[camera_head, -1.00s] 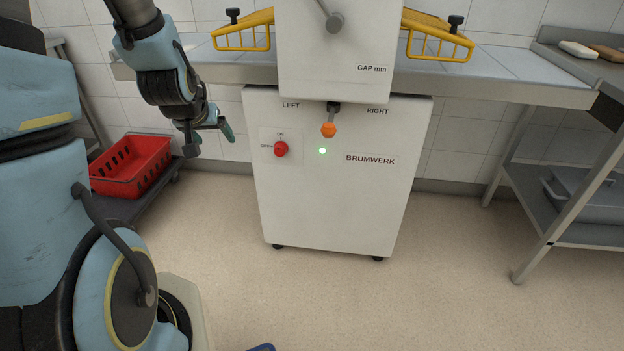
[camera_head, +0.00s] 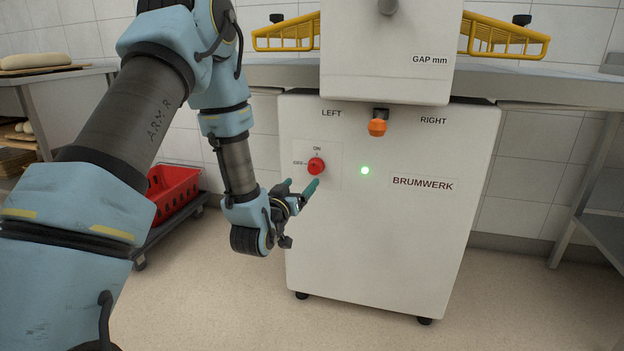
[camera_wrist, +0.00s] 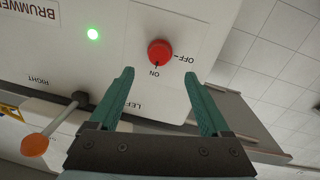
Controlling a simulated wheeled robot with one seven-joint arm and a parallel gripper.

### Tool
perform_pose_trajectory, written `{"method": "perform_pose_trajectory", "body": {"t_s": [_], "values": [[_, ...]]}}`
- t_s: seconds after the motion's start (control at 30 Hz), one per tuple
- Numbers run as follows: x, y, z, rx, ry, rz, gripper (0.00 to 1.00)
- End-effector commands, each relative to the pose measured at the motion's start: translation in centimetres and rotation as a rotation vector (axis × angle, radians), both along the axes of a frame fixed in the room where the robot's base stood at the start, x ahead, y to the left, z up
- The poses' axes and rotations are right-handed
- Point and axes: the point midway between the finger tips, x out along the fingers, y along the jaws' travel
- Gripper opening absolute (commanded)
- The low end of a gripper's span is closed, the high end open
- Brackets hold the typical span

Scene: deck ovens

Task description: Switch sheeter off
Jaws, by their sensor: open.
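The sheeter (camera_head: 390,230) is a white cabinet marked BRUMWERK. Its red rotary switch (camera_head: 316,166) sits on the front panel, with ON above it and OFF to its left. In the wrist view the red knob (camera_wrist: 160,53) shows its pointer mark towards ON. A green lamp (camera_head: 365,170) right of the knob is lit. My gripper (camera_head: 301,186) is open and empty, just below and left of the knob in the head view. In the wrist view its green fingers (camera_wrist: 160,90) stand apart, with the knob ahead between their tips, seemingly not touched.
An orange-tipped lever (camera_head: 377,127) sticks out above the lamp. Yellow wire guards (camera_head: 503,38) flank the upper housing. A red crate (camera_head: 172,190) sits on a low dolly at left. A shelf with dough (camera_head: 36,61) stands at far left. Floor before the sheeter is clear.

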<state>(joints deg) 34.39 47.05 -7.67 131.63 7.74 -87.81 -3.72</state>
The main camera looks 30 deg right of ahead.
Motion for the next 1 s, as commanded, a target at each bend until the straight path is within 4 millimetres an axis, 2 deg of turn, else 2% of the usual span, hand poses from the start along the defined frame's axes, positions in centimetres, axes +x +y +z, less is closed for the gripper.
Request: {"method": "perform_pose_trajectory", "body": {"t_s": [0.3, 0.5, 0.7, 0.93, 1.0], "values": [[4.0, -4.2, 0.1, -0.002, -0.002, 0.001, 0.81], [5.8, -6.3, 0.0, 0.001, -0.001, 0.001, 0.81], [6.6, -7.0, 0.1, 0.002, 0.001, 0.001, 0.81], [6.6, -7.1, 0.1, 0.002, 0.001, 0.002, 0.81], [6.6, -7.0, 0.1, 0.002, 0.001, 0.002, 0.75]]}}
